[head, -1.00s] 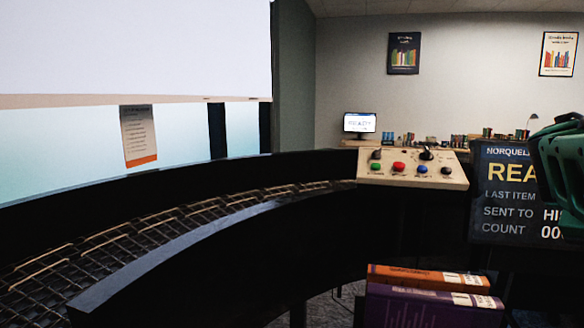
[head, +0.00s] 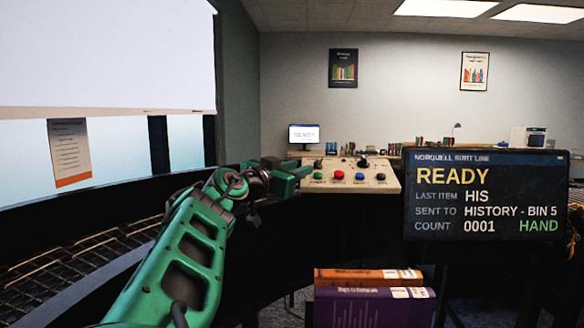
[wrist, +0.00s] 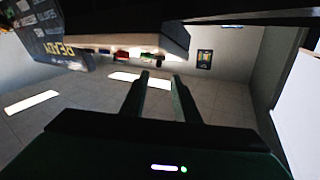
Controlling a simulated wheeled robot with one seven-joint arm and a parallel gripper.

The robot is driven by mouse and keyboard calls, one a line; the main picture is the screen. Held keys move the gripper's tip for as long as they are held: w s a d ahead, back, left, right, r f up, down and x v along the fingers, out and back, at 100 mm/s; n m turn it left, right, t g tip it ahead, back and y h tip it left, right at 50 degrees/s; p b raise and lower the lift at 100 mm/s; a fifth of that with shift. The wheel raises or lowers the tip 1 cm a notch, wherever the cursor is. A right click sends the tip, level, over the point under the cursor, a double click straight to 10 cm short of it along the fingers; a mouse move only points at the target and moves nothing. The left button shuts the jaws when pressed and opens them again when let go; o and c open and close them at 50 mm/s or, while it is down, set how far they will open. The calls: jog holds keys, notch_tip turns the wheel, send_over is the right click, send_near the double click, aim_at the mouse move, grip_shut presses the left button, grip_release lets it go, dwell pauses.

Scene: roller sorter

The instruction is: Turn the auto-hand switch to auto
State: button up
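The cream control panel (head: 349,188) stands in the middle of the head view. Its front row has green, red, blue and black buttons. Behind them are a dark knob (head: 363,162) and another dark control (head: 331,149); the labels are too small to tell which is the auto-hand switch, or how it is set. The display (head: 485,195) reads READY and HAND. My gripper (head: 302,170) is at the panel's left end; contact cannot be told. The wrist view, upside down, shows my gripper (wrist: 159,80) open and empty, with the panel (wrist: 120,42) beyond the fingertips.
The roller conveyor (head: 75,255) curves along the left behind a dark rail. An orange book (head: 350,275) lies on a purple book (head: 365,307) at the front. A far desk holds a monitor (head: 303,133) and books.

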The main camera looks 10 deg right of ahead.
aim_at(315, 163)
jog(key=x, duration=0.9)
jog(key=shift+w+d, duration=0.15)
jog(key=shift+d, duration=0.15)
grip_shut()
